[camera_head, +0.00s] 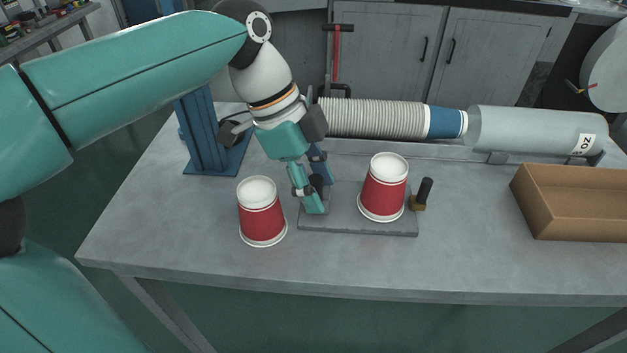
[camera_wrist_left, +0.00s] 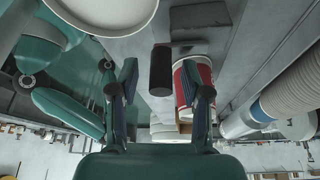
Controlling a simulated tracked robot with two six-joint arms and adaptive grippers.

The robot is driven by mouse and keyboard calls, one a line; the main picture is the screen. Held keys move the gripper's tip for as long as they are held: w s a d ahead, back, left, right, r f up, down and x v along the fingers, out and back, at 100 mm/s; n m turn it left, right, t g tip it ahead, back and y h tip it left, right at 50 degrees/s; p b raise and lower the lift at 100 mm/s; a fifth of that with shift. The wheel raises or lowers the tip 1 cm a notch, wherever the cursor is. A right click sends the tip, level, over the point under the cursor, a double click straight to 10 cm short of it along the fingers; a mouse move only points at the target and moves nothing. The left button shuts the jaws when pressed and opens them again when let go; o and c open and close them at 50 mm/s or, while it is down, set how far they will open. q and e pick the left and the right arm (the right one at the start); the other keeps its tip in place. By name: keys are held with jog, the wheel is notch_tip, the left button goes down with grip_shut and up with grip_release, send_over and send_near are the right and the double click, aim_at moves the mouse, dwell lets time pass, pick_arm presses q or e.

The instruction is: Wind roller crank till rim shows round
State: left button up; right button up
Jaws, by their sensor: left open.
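A grey plate (camera_head: 345,222) lies on the table and bears a red and white cup (camera_head: 384,188), white end up and wider at the bottom. A dark upright handle (camera_head: 318,184) stands at the plate's left end, partly hidden by my left gripper (camera_head: 319,196). A second dark handle (camera_head: 425,189) on a brass block is right of the cup; I cannot tell which is the roller crank. In the left wrist view, my left gripper (camera_wrist_left: 160,93) is open, with the black handle (camera_wrist_left: 161,70) between its spread fingers, apparently ungripped. My right gripper is out of view.
Another red and white cup (camera_head: 261,213) stands left of the plate, close to my left gripper. A brown open box (camera_head: 575,203) is at the right. A ribbed cup stack (camera_head: 375,118) and grey tube (camera_head: 525,130) lie behind. A blue post (camera_head: 203,130) stands back left.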

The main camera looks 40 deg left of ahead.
pick_arm(q)
jog(key=shift+r, duration=0.1)
jog(key=v, duration=1.1)
jog(key=shift+r, duration=0.35)
jog(key=shift+s+a, duration=0.1)
jog(key=shift+s, duration=0.05)
